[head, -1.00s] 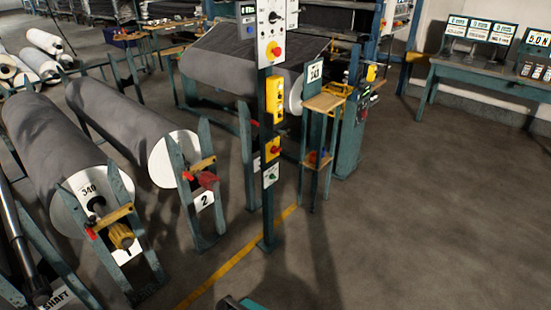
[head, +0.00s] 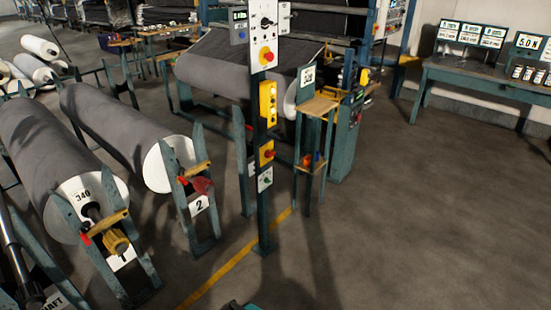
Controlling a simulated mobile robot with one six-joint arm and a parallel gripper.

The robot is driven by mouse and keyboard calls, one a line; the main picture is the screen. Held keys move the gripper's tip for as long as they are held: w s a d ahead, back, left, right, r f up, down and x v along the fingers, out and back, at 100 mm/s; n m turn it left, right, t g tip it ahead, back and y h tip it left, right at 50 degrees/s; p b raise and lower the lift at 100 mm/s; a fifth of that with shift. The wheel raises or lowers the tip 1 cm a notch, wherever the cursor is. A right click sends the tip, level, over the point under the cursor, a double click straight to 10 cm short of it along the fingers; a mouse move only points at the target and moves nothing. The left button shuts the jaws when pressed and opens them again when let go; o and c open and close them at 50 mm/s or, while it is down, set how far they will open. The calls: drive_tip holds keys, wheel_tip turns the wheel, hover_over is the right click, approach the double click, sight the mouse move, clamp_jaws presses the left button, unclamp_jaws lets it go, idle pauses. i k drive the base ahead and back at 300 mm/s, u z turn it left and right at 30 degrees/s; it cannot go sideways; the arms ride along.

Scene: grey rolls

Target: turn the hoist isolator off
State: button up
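A teal post (head: 262,215) stands on the floor near the middle of the head view and carries several controls. A white panel (head: 265,38) at its top has a black rotary switch (head: 267,21) and a red knob on yellow (head: 266,57). Below are a yellow button box (head: 268,104), a yellow box with a red knob (head: 267,153), and a white plate with a small green knob (head: 265,179). Their labels are too small to read, so I cannot tell which is the hoist isolator or how its knob is set.
Large grey rolls (head: 45,140) (head: 110,115) lie in teal stands on the left. A small wooden-topped stand (head: 318,107) is right of the post. A teal bench (head: 475,80) stands at the far right. A yellow line (head: 235,262) crosses the floor; the floor at right is clear.

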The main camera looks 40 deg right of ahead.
sight(267, 154)
drive_tip(key=z, duration=0.05)
drive_tip(key=i, duration=0.9)
drive_tip(key=u, duration=0.05)
